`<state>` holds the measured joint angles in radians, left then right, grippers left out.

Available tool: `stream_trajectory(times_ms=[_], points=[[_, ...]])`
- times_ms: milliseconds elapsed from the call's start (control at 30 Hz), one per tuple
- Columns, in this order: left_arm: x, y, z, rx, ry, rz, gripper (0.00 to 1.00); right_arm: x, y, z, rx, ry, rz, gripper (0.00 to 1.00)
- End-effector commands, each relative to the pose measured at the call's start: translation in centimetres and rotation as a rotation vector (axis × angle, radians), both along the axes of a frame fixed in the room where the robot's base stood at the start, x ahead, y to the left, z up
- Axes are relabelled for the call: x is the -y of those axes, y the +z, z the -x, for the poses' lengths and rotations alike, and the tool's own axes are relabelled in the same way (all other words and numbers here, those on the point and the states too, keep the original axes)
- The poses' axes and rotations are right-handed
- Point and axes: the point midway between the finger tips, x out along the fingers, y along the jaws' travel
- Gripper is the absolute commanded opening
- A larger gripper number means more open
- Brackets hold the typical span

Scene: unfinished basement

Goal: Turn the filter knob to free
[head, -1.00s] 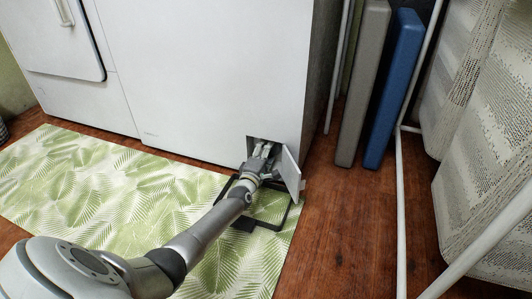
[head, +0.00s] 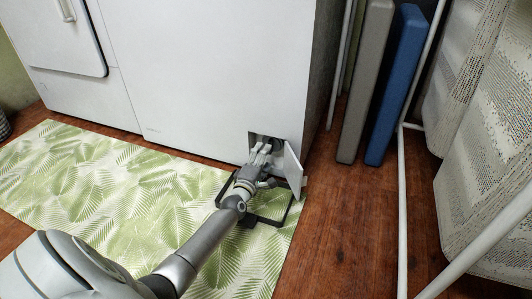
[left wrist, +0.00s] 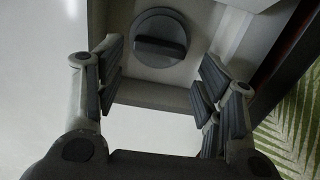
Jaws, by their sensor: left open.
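The filter knob (left wrist: 160,37) is a dark round dial with a raised grip bar, set in a recess. In the left wrist view its bar lies roughly crosswise. In the head view the recess (head: 256,138) is a small opening low on the white appliance (head: 210,80), with its little door (head: 293,168) swung open to the right. My left gripper (head: 262,150) is at the mouth of the opening. In the left wrist view my left gripper (left wrist: 155,95) is open, fingers on either side below the knob, with nothing between them. My right gripper is out of view.
A black wire frame (head: 270,222) lies on the green leaf-patterned mat (head: 100,185) below the opening. Grey (head: 362,90) and blue (head: 395,85) panels lean at the right, beside a white rack (head: 402,200) with hanging cloth. Wooden floor between them is clear.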

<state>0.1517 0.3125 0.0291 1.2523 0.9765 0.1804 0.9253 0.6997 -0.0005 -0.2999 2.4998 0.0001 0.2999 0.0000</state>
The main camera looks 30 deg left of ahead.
Motion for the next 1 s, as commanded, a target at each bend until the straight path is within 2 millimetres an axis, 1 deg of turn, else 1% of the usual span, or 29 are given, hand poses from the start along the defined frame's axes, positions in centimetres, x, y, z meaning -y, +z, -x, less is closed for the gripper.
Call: stream_trajectory(times_ms=[33,100,300,867,967,1000], points=[[0.2,-0.1,0.6,0.000,0.000,0.003,0.62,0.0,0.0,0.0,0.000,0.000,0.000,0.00],[0.4,-0.1,1.3,0.000,-0.001,0.003,0.62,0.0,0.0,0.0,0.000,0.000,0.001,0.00],[0.6,0.0,2.1,0.000,-0.001,0.001,0.62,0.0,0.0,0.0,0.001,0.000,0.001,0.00],[0.6,0.1,2.2,0.000,0.000,0.001,0.62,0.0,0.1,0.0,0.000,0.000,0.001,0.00],[0.6,1.0,2.2,0.001,0.000,0.001,0.62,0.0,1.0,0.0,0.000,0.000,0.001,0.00],[0.6,1.7,2.2,0.001,0.000,0.001,0.62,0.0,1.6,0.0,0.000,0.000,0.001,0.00]])
